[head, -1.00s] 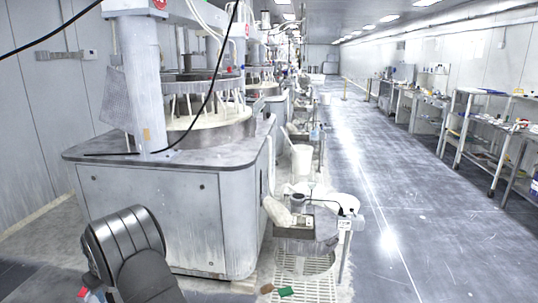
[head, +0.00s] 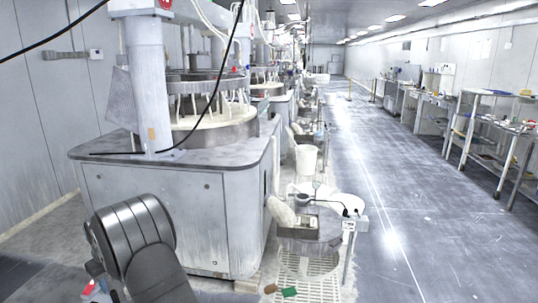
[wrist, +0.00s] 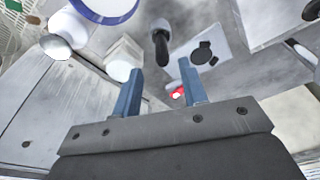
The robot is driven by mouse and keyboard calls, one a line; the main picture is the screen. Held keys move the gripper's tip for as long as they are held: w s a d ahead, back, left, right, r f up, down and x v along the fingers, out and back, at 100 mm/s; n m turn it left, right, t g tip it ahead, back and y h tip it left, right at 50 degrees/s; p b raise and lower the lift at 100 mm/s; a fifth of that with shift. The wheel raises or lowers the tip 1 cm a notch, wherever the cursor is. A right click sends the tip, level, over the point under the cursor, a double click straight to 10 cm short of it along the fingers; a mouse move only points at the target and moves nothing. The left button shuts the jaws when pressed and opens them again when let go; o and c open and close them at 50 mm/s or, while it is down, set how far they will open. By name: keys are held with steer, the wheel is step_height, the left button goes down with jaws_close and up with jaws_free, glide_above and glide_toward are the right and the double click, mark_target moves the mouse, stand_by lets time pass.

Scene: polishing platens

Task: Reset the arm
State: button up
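My gripper (wrist: 160,68) shows in the wrist view with its two blue fingers apart. Nothing is held between them. Beyond the fingers is a dark-handled item (wrist: 160,47), with a small red thing (wrist: 178,92) lower in the gap. In the head view, only a dark grey part of my arm shows at the lower left, beside the front of the polishing machine (head: 150,215). The gripper itself cannot be made out there.
In the wrist view, a pale block (wrist: 124,57), a blue-rimmed round thing (wrist: 105,10) and a pale plate with dark discs (wrist: 208,45) lie beyond the fingers. In the head view, a white bucket (head: 306,160) stands right of the machine. The aisle floor (head: 400,200) is clear; shelving (head: 500,125) lines the right.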

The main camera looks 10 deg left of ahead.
mark_target(115, 295)
steer(key=f, duration=0.5)
steer(key=a+f, duration=0.1)
steer(key=f, duration=0.2)
steer(key=shift+w+a+f, duration=0.1)
steer(key=shift+w, duration=0.15)
steer(key=shift+w+a+r, duration=0.1)
steer(key=shift+a+r, duration=0.05)
steer(key=shift+r, duration=0.2)
step_height(115, 295, up, 4)
steer(key=shift+f, duration=0.2)
steer(key=w+d+r, duration=0.4)
steer(key=d+r, duration=0.3)
steer(key=d, duration=0.4)
steer(key=w+d+f+m, duration=0.35)
steer(key=w+d, duration=0.25)
steer(key=d, duration=0.6)
steer(key=d+f+m, duration=0.3)
steer(key=d, duration=0.8)
steer(key=s+d+f+m+g, duration=0.1)
steer(key=d+f+m, duration=0.2)
steer(key=d, duration=0.9)
steer(key=s+d+f+m+g, duration=0.1)
steer(key=d+f+m, duration=0.3)
steer(key=d, duration=0.8)
steer(key=shift+s+d+f, duration=0.2)
steer(key=shift+f, duration=0.35)
